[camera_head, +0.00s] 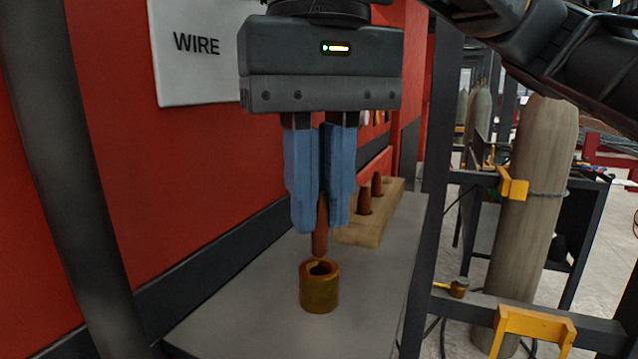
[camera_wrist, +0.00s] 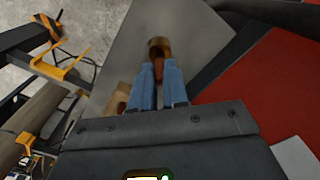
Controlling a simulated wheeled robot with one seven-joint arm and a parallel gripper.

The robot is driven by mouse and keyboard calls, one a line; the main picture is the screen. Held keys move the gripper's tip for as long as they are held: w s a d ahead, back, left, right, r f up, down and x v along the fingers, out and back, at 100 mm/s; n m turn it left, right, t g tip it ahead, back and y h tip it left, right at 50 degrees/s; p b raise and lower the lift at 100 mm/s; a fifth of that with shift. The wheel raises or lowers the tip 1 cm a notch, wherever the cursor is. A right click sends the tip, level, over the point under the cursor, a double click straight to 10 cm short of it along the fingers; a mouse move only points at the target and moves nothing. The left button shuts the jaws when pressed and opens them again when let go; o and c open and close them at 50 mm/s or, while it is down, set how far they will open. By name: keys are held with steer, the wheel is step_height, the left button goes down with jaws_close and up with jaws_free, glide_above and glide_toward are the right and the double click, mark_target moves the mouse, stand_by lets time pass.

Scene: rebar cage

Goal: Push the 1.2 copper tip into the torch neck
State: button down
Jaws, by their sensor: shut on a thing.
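My gripper (camera_head: 321,222) points straight down with its blue fingers shut on a copper tip (camera_head: 320,240). The tip hangs upright, its lower end just above the brass torch neck (camera_head: 319,288). The neck stands upright on the grey shelf, its round hole facing up. In the head view the tip's lower end is over or very near the hole; I cannot tell whether it has entered. In the wrist view the tip (camera_wrist: 158,70) shows between the fingers, with the neck (camera_wrist: 160,47) beyond it. The tip's upper part is hidden by the fingers. No size marking is readable.
A wooden block (camera_head: 372,225) holding more copper tips stands on the shelf behind my gripper. A red wall (camera_head: 200,180) with a WIRE sign (camera_head: 197,70) runs along the left. A dark post (camera_head: 432,170) and gas cylinder (camera_head: 530,200) stand to the right. The shelf's front (camera_head: 250,325) is clear.

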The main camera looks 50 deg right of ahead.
mark_target(319, 230)
steer(key=shift+f+b, duration=0.55)
steer(key=shift+f, duration=1.05)
stand_by(0.4)
steer(key=c, duration=1.1)
jaws_free()
steer(key=shift+o, duration=0.2)
steer(key=shift+r, duration=0.15)
step_height(319, 230, up, 8)
steer(key=shift+f+p, duration=0.2)
steer(key=shift+p, duration=0.15)
